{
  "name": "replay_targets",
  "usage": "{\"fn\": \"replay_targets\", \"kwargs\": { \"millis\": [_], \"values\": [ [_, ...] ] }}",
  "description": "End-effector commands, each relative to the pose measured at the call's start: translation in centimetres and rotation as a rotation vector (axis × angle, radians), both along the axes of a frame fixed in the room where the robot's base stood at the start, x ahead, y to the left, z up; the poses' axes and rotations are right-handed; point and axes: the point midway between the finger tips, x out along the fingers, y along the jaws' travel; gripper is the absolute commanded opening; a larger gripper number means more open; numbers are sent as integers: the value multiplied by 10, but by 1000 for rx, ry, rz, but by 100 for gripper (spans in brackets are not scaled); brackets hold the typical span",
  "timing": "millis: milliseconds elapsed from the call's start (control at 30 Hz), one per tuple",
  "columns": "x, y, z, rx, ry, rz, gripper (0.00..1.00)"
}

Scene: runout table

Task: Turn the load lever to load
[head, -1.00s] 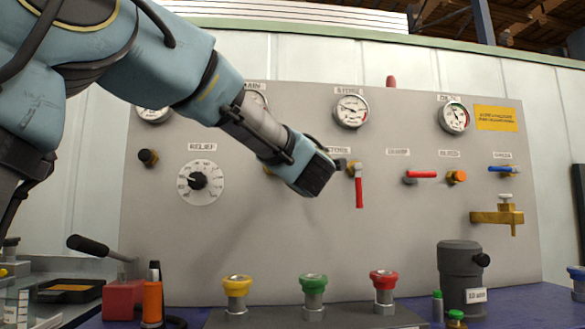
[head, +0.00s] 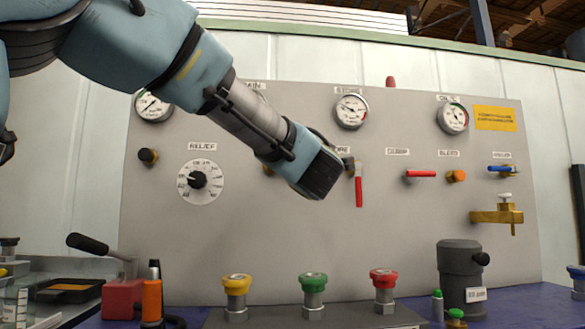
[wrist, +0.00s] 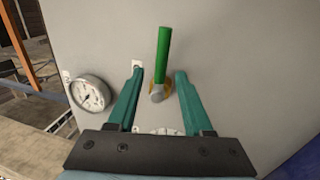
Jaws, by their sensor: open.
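A green lever (wrist: 162,55) on a brass fitting (wrist: 158,93) shows in the wrist view, standing out from the grey panel. I take it for the load lever, though its small label (wrist: 137,65) is unreadable. My gripper (wrist: 160,72) is open, with one teal finger on each side of the lever and a visible gap to both. In the head view my gripper (head: 320,174) is in front of the panel and hides the green handle. Only a bit of brass (head: 268,170) shows left of my wrist.
A red lever (head: 358,186) hangs down just right of my gripper. Another red lever (head: 421,174) and a blue one (head: 499,169) are further right. The relief dial (head: 201,181) is to the left. Yellow, green (head: 313,283) and red buttons stand below.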

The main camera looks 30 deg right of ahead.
Motion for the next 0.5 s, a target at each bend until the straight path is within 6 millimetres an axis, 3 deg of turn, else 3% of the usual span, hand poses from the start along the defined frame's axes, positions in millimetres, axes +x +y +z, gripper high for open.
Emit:
{"fn": "replay_targets", "kwargs": {
  "millis": [200,500],
  "values": [
    [-36,17,-9,-1,0,-1,51],
    [-54,25,-12,0,0,0,51]
  ]
}}
